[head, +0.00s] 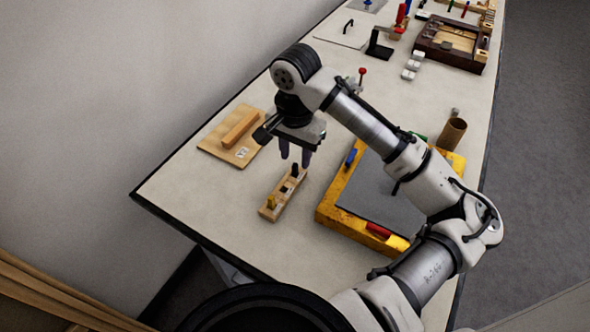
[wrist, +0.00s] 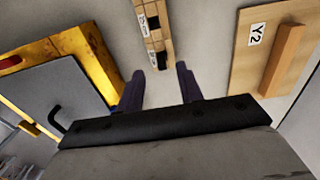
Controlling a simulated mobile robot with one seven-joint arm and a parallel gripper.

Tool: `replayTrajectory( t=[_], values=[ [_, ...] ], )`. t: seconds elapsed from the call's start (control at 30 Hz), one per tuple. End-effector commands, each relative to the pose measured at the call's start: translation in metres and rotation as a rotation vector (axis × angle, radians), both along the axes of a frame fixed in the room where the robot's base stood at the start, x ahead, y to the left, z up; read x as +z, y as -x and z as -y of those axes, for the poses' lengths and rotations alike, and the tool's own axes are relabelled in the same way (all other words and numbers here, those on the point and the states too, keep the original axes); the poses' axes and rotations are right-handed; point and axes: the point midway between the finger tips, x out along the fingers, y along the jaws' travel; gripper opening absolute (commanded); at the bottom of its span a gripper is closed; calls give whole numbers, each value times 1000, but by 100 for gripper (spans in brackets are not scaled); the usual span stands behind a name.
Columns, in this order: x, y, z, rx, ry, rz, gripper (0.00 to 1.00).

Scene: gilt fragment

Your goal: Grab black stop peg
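A small wooden block (head: 283,196) stands on the table. I cannot tell which dark square there is the black peg.
A wooden board (head: 212,149) with a raised bar and a "Y2" label lies left of my gripper. A yellow case (head: 326,207) with a grey top lies to the right. A brown cup (head: 452,134) stands beyond it. The table's near left corner is clear.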

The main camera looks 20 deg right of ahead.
Motion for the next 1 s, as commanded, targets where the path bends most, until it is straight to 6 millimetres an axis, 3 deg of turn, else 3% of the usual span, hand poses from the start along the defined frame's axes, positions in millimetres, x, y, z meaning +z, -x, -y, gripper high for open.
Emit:
replayTrajectory(
  t=[0.33, 0.6, 0.9, 1.0],
  values=[
    [-42, -3, 0, -1, 0, -3, 36],
    [-47, -3, 0, -1, 1, -1, 36],
    [-47, -3, 0, -1, 1, -1, 0],
    [-47, -3, 0, -1, 1, -1, 0]
  ],
)
